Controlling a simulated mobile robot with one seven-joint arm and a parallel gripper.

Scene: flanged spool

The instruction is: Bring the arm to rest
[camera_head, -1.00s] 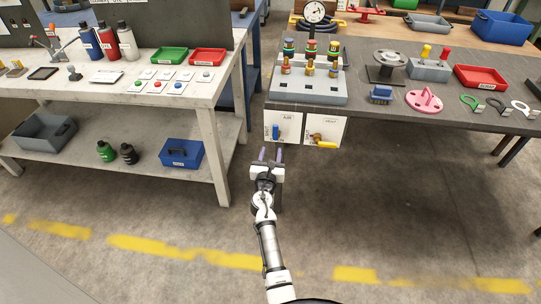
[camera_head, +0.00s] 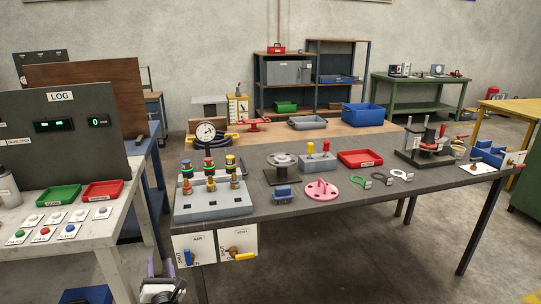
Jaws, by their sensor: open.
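My gripper (camera_head: 164,269) shows at the lower edge of the head view, in the gap between the white bench and the dark table. Its two purple-grey fingers stand apart with nothing between them. It is below the table top and left of the white valve panels, apart from both as far as I can tell. The rest of my arm is cut off by the frame.
Left is the white bench (camera_head: 93,240) with red and green trays. Valve panels (camera_head: 194,248) hang from the table's front edge. A fitting block (camera_head: 213,203), a pink flange (camera_head: 321,189) and a red tray (camera_head: 360,158) sit on the table. The floor at lower right is clear.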

